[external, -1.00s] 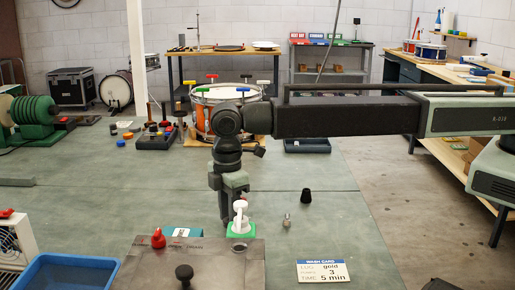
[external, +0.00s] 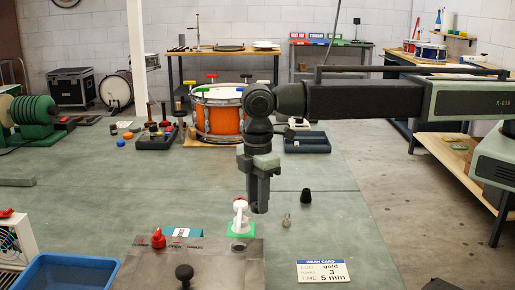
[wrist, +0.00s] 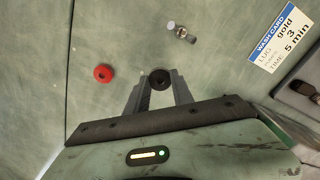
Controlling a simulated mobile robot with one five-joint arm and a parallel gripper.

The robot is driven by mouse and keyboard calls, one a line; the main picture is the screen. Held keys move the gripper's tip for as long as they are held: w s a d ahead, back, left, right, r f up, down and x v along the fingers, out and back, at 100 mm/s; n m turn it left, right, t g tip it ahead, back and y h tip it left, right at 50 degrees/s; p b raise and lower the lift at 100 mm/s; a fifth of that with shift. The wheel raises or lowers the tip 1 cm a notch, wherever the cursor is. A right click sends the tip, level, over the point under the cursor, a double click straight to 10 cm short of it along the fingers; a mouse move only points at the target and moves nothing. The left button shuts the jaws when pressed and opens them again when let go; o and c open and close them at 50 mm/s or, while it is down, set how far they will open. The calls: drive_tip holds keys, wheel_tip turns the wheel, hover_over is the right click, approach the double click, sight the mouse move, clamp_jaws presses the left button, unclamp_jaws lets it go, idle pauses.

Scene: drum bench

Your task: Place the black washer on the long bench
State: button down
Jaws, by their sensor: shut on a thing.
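My gripper (external: 258,209) hangs above the green work surface (external: 120,210), just behind and right of the white dispenser in the external view. In the wrist view, my gripper (wrist: 160,92) has its fingers closed around the black washer (wrist: 160,79), a round dark disc at the fingertips. The washer cannot be made out in the external view. A long wooden bench (external: 452,157) runs along the right side; the frames do not settle whether this or the green surface is the long bench.
A red round piece (wrist: 103,73) lies left of my fingers in the wrist view. The white dispenser (external: 240,215) stands close by.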

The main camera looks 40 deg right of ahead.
drive_tip(key=s+d, duration=0.4)
drive_tip(key=s+d+r, duration=0.1)
drive_tip(key=s+d, duration=0.1)
drive_tip(key=d, duration=0.1)
drive_tip(key=shift+p, duration=0.3)
drive_tip(key=w+a, duration=0.3)
drive_tip(key=a, duration=0.1)
drive_tip(key=w+a+f+b, duration=0.1)
drive_tip(key=w+a, duration=0.6)
drive_tip(key=shift+a+f, duration=0.25)
drive_tip(key=shift+a, duration=0.05)
drive_tip(key=shift+w+a+f+b, duration=0.35)
drive_tip(key=shift+a+b, duration=0.2)
drive_tip(key=f+b, duration=0.3)
drive_tip(key=shift+s+d, duration=0.15)
drive_tip(key=shift+d, duration=0.05)
drive_tip(key=shift+r, duration=0.25)
